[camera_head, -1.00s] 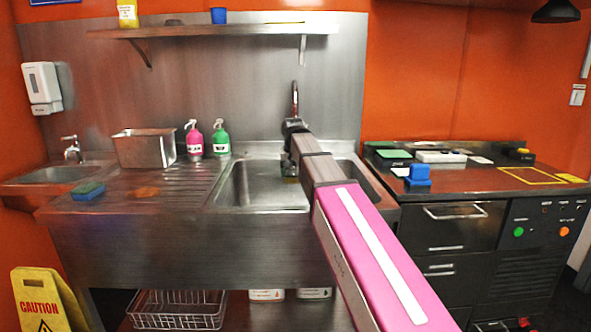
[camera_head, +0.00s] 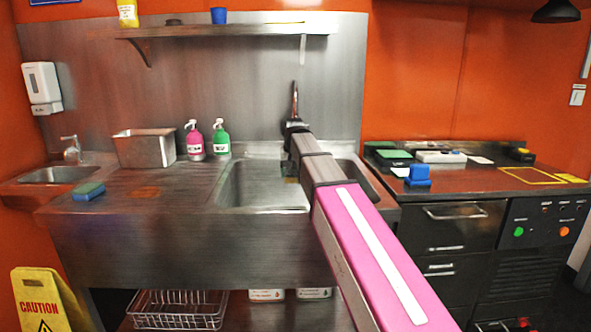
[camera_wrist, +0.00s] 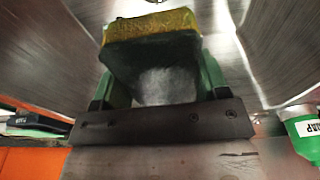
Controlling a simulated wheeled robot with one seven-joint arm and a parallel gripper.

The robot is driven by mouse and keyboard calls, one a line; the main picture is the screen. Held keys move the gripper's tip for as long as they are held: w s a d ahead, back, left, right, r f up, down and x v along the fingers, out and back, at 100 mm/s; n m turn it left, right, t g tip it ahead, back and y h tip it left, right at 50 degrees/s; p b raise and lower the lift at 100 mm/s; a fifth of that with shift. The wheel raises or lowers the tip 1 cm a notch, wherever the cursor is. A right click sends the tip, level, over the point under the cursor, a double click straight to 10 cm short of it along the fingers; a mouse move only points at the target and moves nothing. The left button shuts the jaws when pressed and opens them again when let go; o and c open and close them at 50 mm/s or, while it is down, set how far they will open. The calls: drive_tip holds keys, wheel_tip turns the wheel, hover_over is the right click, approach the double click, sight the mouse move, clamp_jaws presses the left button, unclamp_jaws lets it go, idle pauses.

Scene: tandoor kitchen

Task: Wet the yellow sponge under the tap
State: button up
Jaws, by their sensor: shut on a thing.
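In the wrist view my gripper (camera_wrist: 155,78) is shut on the yellow sponge (camera_wrist: 150,22), with one green finger on each side. The sponge shows a yellow strip along its far edge and a dark face towards the camera. A pale blurred patch lies just below it between the fingers; I cannot tell whether it is water. In the head view my arm reaches over the sink (camera_head: 240,186). The tap (camera_head: 295,98) rises behind my wrist, its lower part hidden. My arm hides most of the gripper and sponge there, so the sponge's exact place under the spout is unclear.
A blue-and-green sponge (camera_head: 88,191) lies on the left drainboard. A steel container (camera_head: 145,150), a pink bottle (camera_head: 195,144) and a green bottle (camera_head: 220,142) stand behind it. A shelf (camera_head: 220,31) hangs above. A dark counter (camera_head: 470,180) stands right.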

sight(291, 175)
drive_tip(key=shift+s+a+r, duration=0.2)
drive_tip(key=shift+s+r, duration=0.8)
drive_tip(key=shift+s, duration=0.25)
drive_tip(key=shift+s+a+r, duration=0.15)
drive_tip(key=shift+s+r, duration=0.85)
drive_tip(key=shift+s, duration=0.25)
